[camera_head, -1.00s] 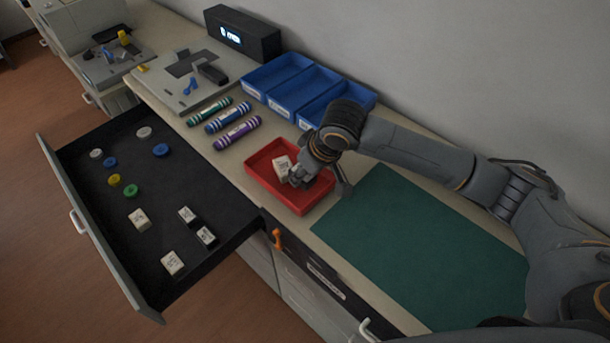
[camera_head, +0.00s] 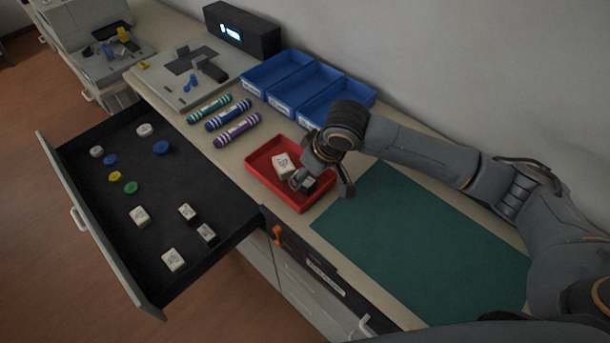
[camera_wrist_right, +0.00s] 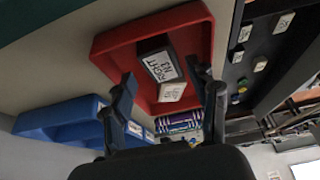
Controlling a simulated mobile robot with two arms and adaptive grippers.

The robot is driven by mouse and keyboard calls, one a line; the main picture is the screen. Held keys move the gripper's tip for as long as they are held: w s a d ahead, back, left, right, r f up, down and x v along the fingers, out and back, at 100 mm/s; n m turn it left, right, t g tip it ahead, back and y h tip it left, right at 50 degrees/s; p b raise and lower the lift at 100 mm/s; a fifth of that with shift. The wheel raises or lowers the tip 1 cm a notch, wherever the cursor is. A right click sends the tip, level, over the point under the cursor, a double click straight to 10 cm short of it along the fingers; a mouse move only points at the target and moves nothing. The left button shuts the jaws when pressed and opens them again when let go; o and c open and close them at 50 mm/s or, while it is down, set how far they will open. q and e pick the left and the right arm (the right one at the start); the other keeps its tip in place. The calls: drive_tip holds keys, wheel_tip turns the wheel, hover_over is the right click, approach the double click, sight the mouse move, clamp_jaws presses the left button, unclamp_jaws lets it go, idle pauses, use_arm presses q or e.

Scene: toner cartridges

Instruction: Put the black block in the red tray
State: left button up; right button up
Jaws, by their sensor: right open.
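The red tray (camera_head: 262,182) stands on the counter, left of the green mat. A black block with a white label (camera_head: 310,184) is inside it, partly hidden by my right gripper; the right wrist view shows it too (camera_wrist_right: 160,62). A white block (camera_head: 283,165) lies beside it in the tray. My right gripper (camera_head: 322,188) is over the tray, with its open fingers (camera_wrist_right: 166,82) spread on either side of the black block. I cannot tell whether they touch it. My left gripper is not in view.
An open drawer (camera_head: 90,200) holds several coloured round pieces, white blocks and black blocks with pale tops. Three striped tubes (camera_head: 228,115) lie behind the tray, near blue bins (camera_head: 300,85). The green mat (camera_head: 420,240) is bare.

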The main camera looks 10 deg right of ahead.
drive_tip(key=v, duration=0.9)
drive_tip(key=shift+r+b, duration=0.35)
drive_tip(key=shift+s+d, duration=0.1)
drive_tip(key=shift+d, duration=0.05)
